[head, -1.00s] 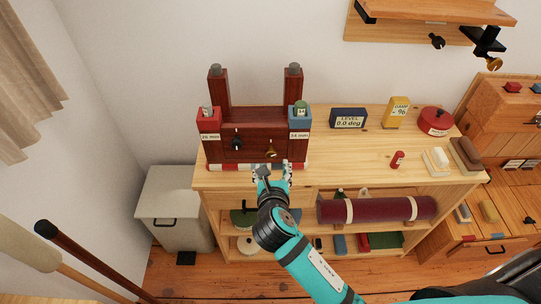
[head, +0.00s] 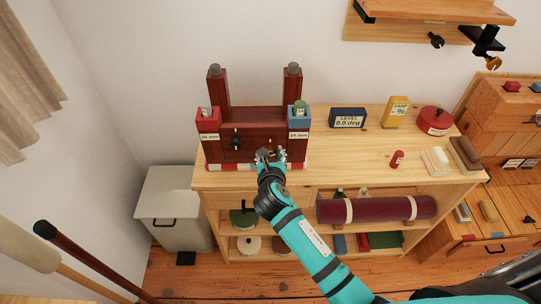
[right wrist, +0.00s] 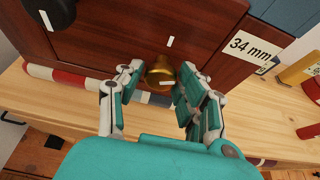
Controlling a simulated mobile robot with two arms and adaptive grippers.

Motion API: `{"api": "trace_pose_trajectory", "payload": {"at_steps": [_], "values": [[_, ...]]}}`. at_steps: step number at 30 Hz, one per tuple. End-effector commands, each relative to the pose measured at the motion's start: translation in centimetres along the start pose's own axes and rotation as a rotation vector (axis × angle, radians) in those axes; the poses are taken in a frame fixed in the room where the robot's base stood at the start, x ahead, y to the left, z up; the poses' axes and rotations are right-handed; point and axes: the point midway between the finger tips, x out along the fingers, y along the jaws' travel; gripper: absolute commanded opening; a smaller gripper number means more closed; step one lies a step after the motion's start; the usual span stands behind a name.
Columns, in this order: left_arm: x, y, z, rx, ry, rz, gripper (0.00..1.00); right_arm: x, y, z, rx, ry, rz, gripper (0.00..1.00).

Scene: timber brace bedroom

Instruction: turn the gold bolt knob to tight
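The gold bolt knob (right wrist: 161,75) sits on the front of the dark red timber brace (right wrist: 130,30), low and right of the middle. My right gripper (right wrist: 156,88) is open, with one finger on each side of the knob. A gap shows between the left finger and the knob; the right finger is very close to it, and I cannot tell whether it touches. In the head view my right gripper (head: 270,154) covers most of the knob. A black knob (head: 236,143) is to its left on the brace. My left gripper is not in view.
The brace stands on a wooden bench (head: 350,165) with a red and white striped bar (head: 225,167) along its foot. A blue block labelled 34 mm (head: 299,118) and a red one (head: 208,122) flank it. A level box (head: 348,118) stands to the right.

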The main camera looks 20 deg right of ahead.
Motion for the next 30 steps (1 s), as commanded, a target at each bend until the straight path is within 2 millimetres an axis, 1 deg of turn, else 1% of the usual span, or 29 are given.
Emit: {"api": "trace_pose_trajectory", "payload": {"at_steps": [1,6,8,14,20,26,30], "values": [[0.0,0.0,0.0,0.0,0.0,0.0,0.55,0.0,0.0,0.0,0.0,0.0,0.0,0.29],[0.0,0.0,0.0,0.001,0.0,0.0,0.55,0.0,0.0,0.0,-0.001,0.0,0.0,0.07],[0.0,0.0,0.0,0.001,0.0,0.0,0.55,0.0,0.0,0.0,-0.001,0.0,0.0,0.0],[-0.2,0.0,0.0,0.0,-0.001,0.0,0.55,0.0,0.0,0.0,0.009,0.0,0.005,0.0],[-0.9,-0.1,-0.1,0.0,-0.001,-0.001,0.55,-0.1,-0.1,0.2,0.068,-0.001,0.029,0.0],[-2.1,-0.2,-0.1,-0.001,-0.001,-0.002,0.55,-0.1,-0.2,0.2,0.197,0.0,0.082,0.0],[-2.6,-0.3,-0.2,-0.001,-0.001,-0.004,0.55,-0.1,-0.3,0.1,0.316,0.0,0.131,0.0]]}}
